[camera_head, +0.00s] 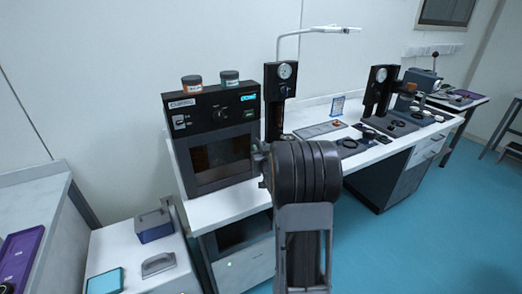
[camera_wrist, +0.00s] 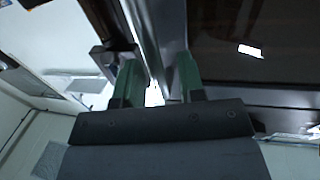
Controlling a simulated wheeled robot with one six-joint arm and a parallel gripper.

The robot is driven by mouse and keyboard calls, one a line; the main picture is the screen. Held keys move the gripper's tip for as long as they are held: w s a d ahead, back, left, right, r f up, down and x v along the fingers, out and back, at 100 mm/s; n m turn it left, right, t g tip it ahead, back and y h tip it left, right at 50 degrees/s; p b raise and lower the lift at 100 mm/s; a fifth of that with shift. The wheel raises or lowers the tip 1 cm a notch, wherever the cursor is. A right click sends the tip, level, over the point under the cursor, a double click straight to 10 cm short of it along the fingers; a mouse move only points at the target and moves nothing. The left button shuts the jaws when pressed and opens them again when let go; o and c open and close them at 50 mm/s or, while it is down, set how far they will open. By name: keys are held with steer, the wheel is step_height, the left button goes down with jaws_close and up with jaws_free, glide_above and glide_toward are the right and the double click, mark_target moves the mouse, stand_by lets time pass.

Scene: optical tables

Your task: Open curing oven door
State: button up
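The curing oven (camera_head: 183,118) is a black box with a knob and a blue display, standing at the left end of the long bench. Its door (camera_head: 222,165) with a dark brown window looks shut in the head view; my arm covers the area just right of it. In the wrist view the dark window (camera_wrist: 235,50) fills the upper right. My gripper (camera_wrist: 157,80) has two green fingertips, apart, close to the oven front. A grey upright bar (camera_wrist: 146,35) runs toward the gap between them; I cannot tell whether they touch it. My gripper is hidden in the head view.
Two jars (camera_head: 192,84) stand on the oven. A dial gauge stand (camera_head: 285,72) is right of it on the bench (camera_head: 240,200).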

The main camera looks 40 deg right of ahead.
jaws_close()
steer(key=shift+a, duration=0.1)
stand_by(0.5)
